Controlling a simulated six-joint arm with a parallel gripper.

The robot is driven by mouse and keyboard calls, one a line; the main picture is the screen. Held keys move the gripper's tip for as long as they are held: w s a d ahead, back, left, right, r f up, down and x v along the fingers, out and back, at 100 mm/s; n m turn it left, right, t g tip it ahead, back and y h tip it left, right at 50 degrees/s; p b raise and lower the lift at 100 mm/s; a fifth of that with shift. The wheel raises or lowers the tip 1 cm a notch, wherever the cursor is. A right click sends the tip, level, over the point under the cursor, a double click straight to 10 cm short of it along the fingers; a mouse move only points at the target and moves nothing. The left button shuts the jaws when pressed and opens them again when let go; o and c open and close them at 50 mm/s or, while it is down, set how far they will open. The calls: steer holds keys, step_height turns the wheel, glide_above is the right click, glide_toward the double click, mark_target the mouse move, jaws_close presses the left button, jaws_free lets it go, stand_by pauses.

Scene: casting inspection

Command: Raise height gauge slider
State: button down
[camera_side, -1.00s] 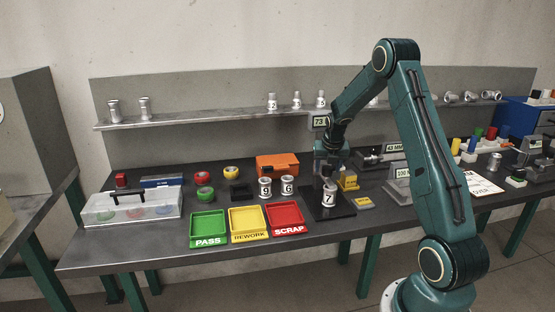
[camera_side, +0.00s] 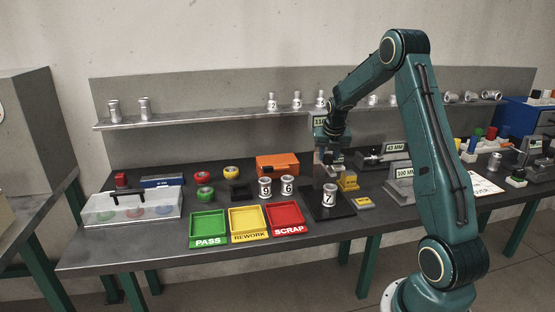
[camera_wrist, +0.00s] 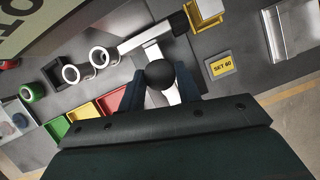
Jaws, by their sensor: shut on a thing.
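The height gauge stands mid-bench, with its dark base (camera_side: 345,210) under a pale casting marked 7 (camera_side: 329,195). Its small display (camera_side: 319,121) at the top shows a number starting with 11, partly hidden by my arm. My gripper (camera_side: 329,157) is at the gauge's column, above the casting. In the wrist view my gripper (camera_wrist: 158,88) is shut on the slider's round black knob (camera_wrist: 160,73), with a dark finger on each side. The slider body is mostly hidden behind the gripper in the side view.
Castings 9 (camera_side: 265,187) and 6 (camera_side: 287,185) stand left of the gauge. Green (camera_side: 208,224), yellow (camera_side: 246,220) and red (camera_side: 284,215) trays lie in front. A yellow SET 60 plate (camera_wrist: 221,67) and a yellow block (camera_side: 349,181) sit close on the right.

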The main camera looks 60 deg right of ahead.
steer(key=shift+r, duration=0.1)
steer(key=c, duration=1)
jaws_free()
steer(key=shift+o, duration=0.2)
steer(key=v, duration=1.4)
steer(key=shift+a, duration=0.1)
